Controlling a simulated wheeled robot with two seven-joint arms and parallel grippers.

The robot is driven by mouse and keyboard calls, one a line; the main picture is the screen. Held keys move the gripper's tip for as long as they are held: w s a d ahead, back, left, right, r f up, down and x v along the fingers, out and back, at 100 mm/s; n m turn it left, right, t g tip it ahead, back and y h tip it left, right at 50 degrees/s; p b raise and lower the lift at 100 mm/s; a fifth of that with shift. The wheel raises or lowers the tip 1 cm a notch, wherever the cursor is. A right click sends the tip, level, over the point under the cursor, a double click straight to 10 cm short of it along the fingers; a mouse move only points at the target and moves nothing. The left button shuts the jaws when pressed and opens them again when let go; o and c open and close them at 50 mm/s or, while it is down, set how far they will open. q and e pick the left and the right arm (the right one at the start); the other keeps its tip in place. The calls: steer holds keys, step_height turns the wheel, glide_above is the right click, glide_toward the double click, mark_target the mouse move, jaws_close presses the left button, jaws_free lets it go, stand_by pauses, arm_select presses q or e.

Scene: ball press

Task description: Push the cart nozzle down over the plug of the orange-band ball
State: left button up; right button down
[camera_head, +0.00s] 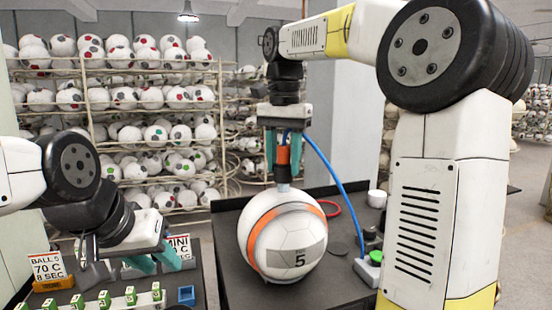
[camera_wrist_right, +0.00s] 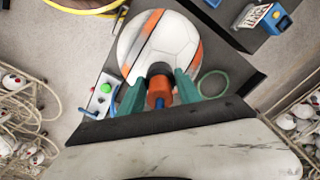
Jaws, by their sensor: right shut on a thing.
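The orange-band ball (camera_head: 283,235), white with a grey label marked 5, stands on the dark cart top. My right gripper (camera_head: 283,150) is above it, pointing down, its teal fingers shut on the cart nozzle (camera_head: 283,158), which has an orange collar and a blue hose. The nozzle's lower tip is at the top of the ball; the plug is hidden, so I cannot tell how far it is seated. In the right wrist view the nozzle (camera_wrist_right: 159,88) lies between the fingers, over the ball (camera_wrist_right: 165,45). My left gripper (camera_head: 156,262) is open and empty, at the left.
A control box with a green button (camera_head: 375,257) stands right of the ball. At left are a sign reading BALL 5 70 C 8 SEC (camera_head: 48,268), small green-and-white blocks and a blue holder (camera_head: 186,294).

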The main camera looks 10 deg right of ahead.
steer(key=shift+f, duration=0.25)
steer(key=c, duration=0.7)
jaws_free()
steer(key=shift+c, duration=0.2)
steer(key=shift+r, duration=3.95)
